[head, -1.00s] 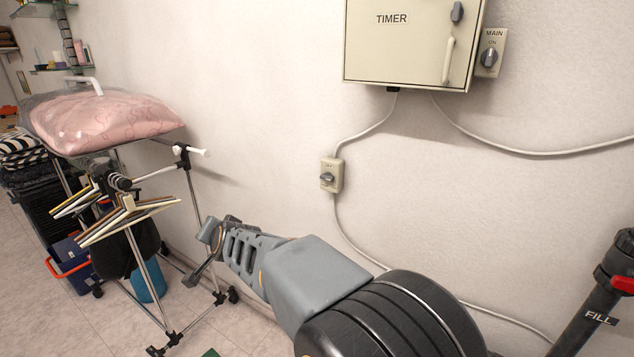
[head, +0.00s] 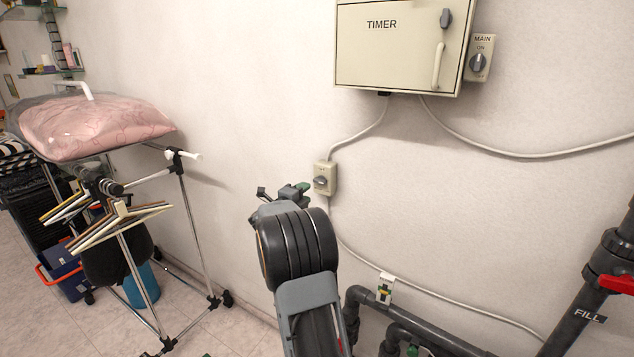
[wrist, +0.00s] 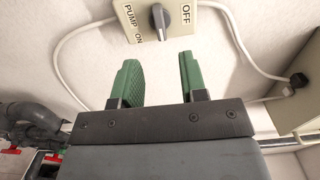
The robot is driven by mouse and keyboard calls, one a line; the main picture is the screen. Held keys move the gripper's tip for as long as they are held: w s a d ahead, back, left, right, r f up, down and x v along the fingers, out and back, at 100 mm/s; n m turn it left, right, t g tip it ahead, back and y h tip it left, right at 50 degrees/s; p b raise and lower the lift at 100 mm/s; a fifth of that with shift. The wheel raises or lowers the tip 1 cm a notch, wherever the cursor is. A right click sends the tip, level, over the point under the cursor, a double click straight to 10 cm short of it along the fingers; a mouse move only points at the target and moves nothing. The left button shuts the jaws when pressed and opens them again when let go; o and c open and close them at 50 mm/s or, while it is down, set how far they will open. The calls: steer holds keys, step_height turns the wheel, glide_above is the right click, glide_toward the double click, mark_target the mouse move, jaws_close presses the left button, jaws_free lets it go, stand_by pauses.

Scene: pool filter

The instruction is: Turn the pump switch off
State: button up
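The pump switch is a small cream box (head: 332,178) on the wall below the timer box, with a grey knob (head: 320,181). In the wrist view its plate (wrist: 128,12) carries the words PUMP, ON and OFF. The grey knob (wrist: 160,20) stands between ON and OFF, its narrow end pointing towards my gripper; I cannot tell its setting for sure. My gripper (wrist: 158,60) has two green fingers apart with nothing between them. The knob lies just beyond the gap between the fingertips, apart from them. In the head view my gripper (head: 300,188) is just left of the switch.
A cream timer box (head: 390,60) and a MAIN switch (head: 478,62) are higher on the wall. Grey cables (head: 450,293) run along it. Dark pipes (head: 425,330) with a red valve handle (head: 615,284) are lower right. A drying rack (head: 190,225) stands left.

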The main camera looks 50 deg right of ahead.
mark_target(318, 182)
steer(key=p+x, duration=0.2)
steer(key=x, duration=0.6)
steer(key=shift+d, duration=0.25)
steer(key=shift+c, duration=0.3)
jaws_close()
